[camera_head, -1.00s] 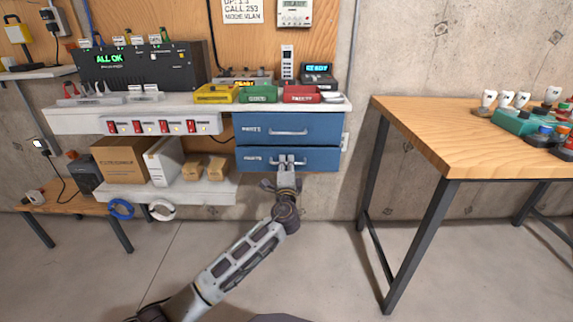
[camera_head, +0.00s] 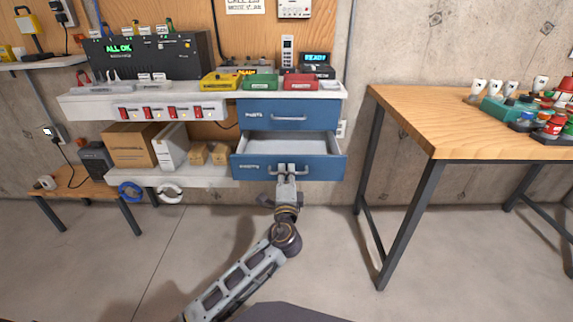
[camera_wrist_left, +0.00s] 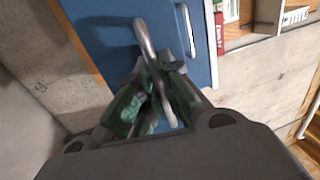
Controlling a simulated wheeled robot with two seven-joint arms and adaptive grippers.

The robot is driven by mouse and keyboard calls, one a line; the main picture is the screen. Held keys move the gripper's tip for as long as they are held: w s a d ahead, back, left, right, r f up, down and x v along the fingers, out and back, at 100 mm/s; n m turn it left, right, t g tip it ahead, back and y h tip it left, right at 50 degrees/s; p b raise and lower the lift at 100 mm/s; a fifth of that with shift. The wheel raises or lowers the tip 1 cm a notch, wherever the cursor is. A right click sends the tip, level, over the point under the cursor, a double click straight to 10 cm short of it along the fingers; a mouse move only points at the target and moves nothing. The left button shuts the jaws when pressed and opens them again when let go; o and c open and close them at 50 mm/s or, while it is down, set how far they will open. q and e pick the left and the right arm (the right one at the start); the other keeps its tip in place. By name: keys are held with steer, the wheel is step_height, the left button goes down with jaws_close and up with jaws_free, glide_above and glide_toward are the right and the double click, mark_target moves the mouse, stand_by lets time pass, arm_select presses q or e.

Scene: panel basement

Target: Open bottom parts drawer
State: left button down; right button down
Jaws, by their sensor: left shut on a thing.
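The bottom parts drawer (camera_head: 245,168) is blue with a silver bar handle, and it stands pulled out with its pale, empty-looking inside showing. My left gripper (camera_head: 287,170) is shut on the drawer's handle at the middle of its front. In the left wrist view the gripper fingers (camera_wrist_left: 158,95) close around the curved metal handle (camera_wrist_left: 146,42) against the blue drawer front (camera_wrist_left: 100,40). The upper blue drawer (camera_head: 262,122) above it is shut. My right gripper is in neither view.
A wooden table (camera_head: 455,125) with dark legs stands to the right. A low shelf with boxes (camera_head: 130,150) is left of the drawers. Coloured bins (camera_head: 260,82) sit on the white counter above. The floor in front is clear.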

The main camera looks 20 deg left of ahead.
arm_select(q)
steer(key=shift+r+v, duration=0.15)
steer(key=shift+v, duration=0.65)
steer(key=shift+r+v, duration=0.15)
steer(key=shift+v, duration=0.65)
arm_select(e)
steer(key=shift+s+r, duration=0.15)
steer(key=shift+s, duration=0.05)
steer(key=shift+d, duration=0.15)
arm_select(q)
steer(key=c, duration=1.9)
jaws_free()
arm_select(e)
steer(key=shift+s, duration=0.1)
arm_select(q)
steer(key=shift+o, duration=0.2)
steer(key=v, duration=0.7)
steer(key=shift+s, duration=0.3)
steer(key=shift+d+f, duration=0.1)
